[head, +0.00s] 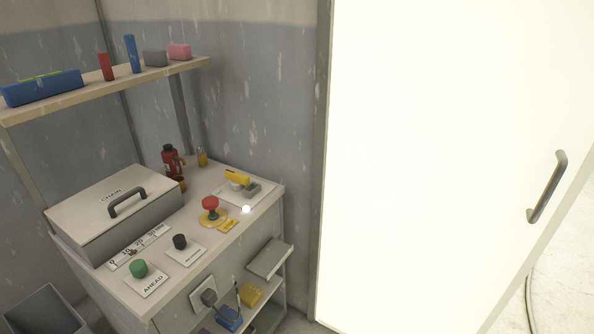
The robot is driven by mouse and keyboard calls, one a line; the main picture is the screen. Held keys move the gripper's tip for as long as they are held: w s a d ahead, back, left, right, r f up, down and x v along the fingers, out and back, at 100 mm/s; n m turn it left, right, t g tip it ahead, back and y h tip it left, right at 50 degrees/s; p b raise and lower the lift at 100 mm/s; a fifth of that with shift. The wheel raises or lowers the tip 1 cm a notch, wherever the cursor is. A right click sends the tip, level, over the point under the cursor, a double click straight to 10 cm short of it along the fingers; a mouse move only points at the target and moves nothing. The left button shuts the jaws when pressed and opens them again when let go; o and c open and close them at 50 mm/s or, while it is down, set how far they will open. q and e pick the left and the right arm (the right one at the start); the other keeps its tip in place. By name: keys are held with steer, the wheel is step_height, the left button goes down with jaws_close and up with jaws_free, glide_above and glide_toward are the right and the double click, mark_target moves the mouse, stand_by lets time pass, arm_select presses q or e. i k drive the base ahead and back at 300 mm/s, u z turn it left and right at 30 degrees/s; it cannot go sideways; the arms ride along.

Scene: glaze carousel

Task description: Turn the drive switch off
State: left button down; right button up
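Neither of my grippers shows in the head view. Several controls sit on top of a grey cabinet (198,258). A yellow-handled lever switch (237,178) lies on a white plate at the back right, and its label is too small to read. A red mushroom button (210,203) stands on a yellow round base in front of it. A black knob (180,241) and a green knob (139,268) marked AHEAD are nearer the front. I cannot tell which of these is the drive switch, nor its position.
A grey box (110,225) labelled CHAIN with a dark handle covers the cabinet's left. A shelf (120,86) with coloured blocks hangs above. A dark plug-like part (209,298) sticks out of the cabinet front. A large white door (430,150) fills the right.

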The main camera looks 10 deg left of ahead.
mark_target(239, 181)
steer(key=z, duration=0.15)
steer(key=i, duration=0.9)
steer(key=u, duration=2.35)
